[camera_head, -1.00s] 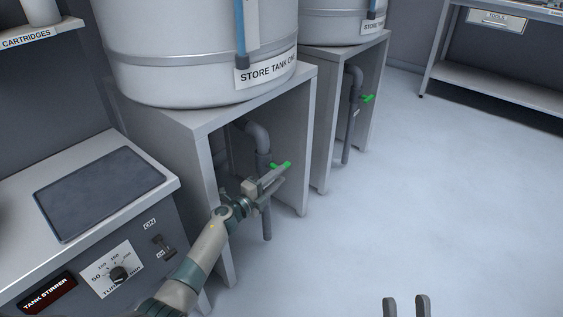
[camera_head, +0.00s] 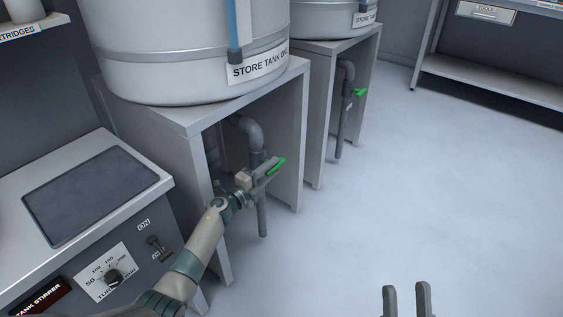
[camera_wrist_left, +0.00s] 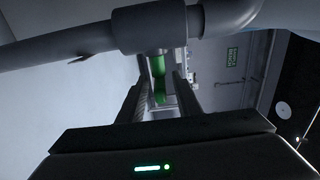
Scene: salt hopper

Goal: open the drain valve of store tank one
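The drain valve of store tank one has a green handle (camera_head: 276,167) on a grey pipe (camera_head: 251,134) under the tank. My left gripper (camera_head: 268,169) is at this handle. In the left wrist view the green handle (camera_wrist_left: 158,90) lies between the two fingers of my left gripper (camera_wrist_left: 160,92), with what looks like a gap beside it, so the fingers look open around it. Contact cannot be made out. Store tank one (camera_head: 185,50) stands above on its grey stand (camera_head: 290,125). My right gripper (camera_head: 407,300) is at the bottom edge, its fingers apart and empty.
A second store tank (camera_head: 325,20) with its own green valve handle (camera_head: 360,92) stands behind to the right. The tank stirrer panel (camera_head: 115,265) is at the lower left. A bench (camera_head: 490,85) is at the upper right. The floor at right is clear.

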